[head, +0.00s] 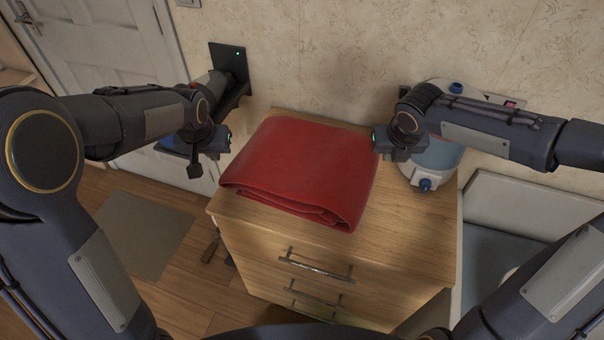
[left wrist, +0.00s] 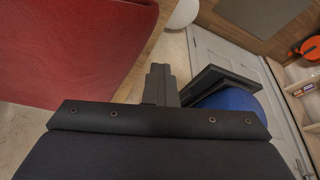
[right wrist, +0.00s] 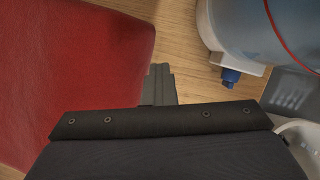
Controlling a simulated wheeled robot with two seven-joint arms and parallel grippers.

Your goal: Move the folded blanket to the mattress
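The folded red blanket (head: 300,165) lies flat on top of a wooden drawer cabinet (head: 400,225), its folded layers showing at the front edge. My left gripper (head: 226,140) is just off the blanket's left side; its fingers are together and empty in the left wrist view (left wrist: 160,85), where the blanket (left wrist: 70,45) fills the upper left. My right gripper (head: 377,140) is beside the blanket's right edge; its fingers are together with nothing between them in the right wrist view (right wrist: 158,85), next to the blanket (right wrist: 75,65). I cannot identify a mattress for certain.
A white and clear water container (head: 435,155) with a blue tap stands on the cabinet behind my right arm. A white-framed piece with a grey-blue surface (head: 485,255) is at the right. A door (head: 110,45) and floor mat (head: 143,232) are at the left.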

